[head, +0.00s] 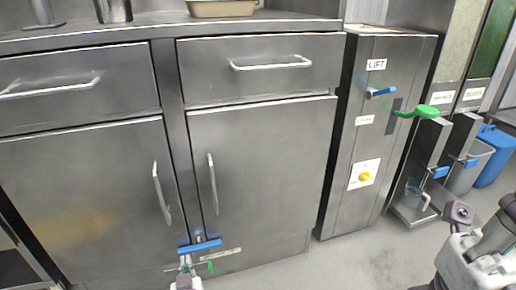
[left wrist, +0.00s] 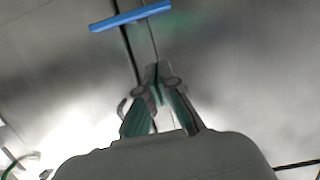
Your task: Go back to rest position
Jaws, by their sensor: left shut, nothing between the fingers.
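My left gripper (head: 186,262) shows at the bottom of the head view, in front of the lower cabinet doors. In the left wrist view its two fingers (left wrist: 157,70) meet at the tips, shut and empty. A blue bar handle (head: 200,246) appears just above the fingertips in the head view. The blue bar (left wrist: 130,16) lies beyond the fingertips in the left wrist view, with a visible gap between them. Part of my right arm (head: 470,260) shows at the lower right; I see no fingers there.
A steel cabinet (head: 265,150) with drawers and doors fills the front. A pan (head: 222,8) and a metal pot (head: 114,10) stand on top. Right of it are a cabinet labelled LIFT (head: 350,145), dispensers with handles and a blue bin (head: 494,158). Grey floor (head: 350,262) is clear.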

